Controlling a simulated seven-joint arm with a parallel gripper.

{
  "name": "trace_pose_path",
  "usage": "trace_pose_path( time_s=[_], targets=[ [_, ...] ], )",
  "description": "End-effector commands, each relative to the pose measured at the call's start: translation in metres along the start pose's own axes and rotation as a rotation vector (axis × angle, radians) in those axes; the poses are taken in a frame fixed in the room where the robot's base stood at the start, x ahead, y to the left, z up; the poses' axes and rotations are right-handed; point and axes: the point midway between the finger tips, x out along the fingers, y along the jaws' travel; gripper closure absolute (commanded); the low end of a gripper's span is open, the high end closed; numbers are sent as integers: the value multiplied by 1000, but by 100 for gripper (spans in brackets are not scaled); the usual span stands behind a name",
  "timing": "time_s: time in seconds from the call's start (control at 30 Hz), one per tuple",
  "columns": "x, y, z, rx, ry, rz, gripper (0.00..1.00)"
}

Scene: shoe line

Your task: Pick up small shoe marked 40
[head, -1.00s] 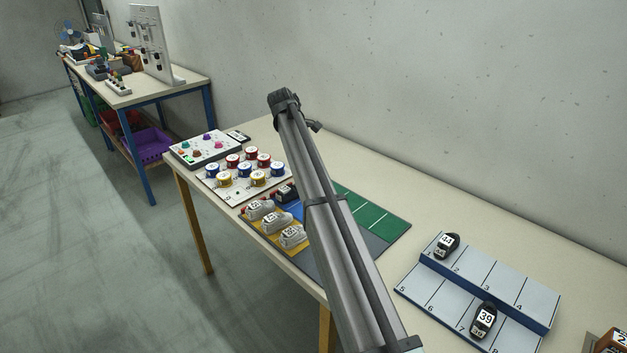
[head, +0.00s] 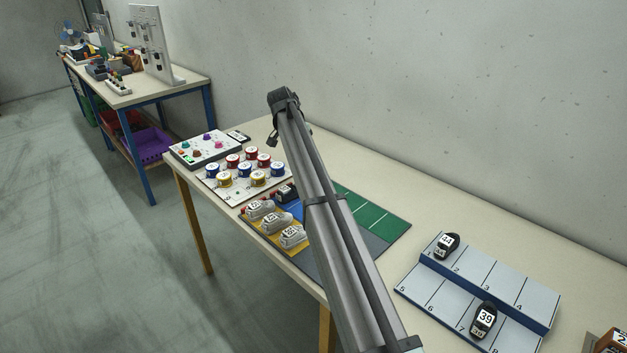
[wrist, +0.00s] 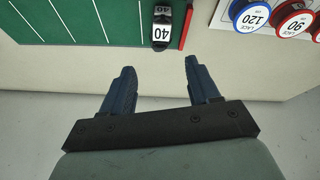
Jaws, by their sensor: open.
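The small shoe marked 40 (wrist: 162,28) shows at the top of the wrist view, dark with white number labels. It lies by the end of the green mat (wrist: 90,20), next to a red bar (wrist: 187,25). My gripper (wrist: 159,68) is open and empty. The shoe is ahead of the fingertips, roughly in line with the gap between them and apart from them. In the head view I cannot make out this shoe, and my arm covers part of the mat.
Lace spools (head: 258,177) stand on a white board beside the mat. Several grey shoes (head: 272,221) lie on its yellow part. At the right, a stepped rack (head: 475,268) holds black shoes marked 44 (head: 446,246) and 39 (head: 484,320).

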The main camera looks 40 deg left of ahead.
Motion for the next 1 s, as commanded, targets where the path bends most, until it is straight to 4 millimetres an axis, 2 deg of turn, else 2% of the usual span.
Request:
trace_pose_path(
  time_s=[0.2, 0.43, 0.57, 0.9, 1.0],
  targets=[
    [0, 0, 0, 204, 0, 0, 39],
    [9, 0, 0, 250, -1, 1, 39],
    [24, 0, 0, 249, -1, 1, 39],
    [78, 0, 1, 247, -1, 1, 39],
    [85, 0, 0, 247, 0, 0, 39]
  ],
)
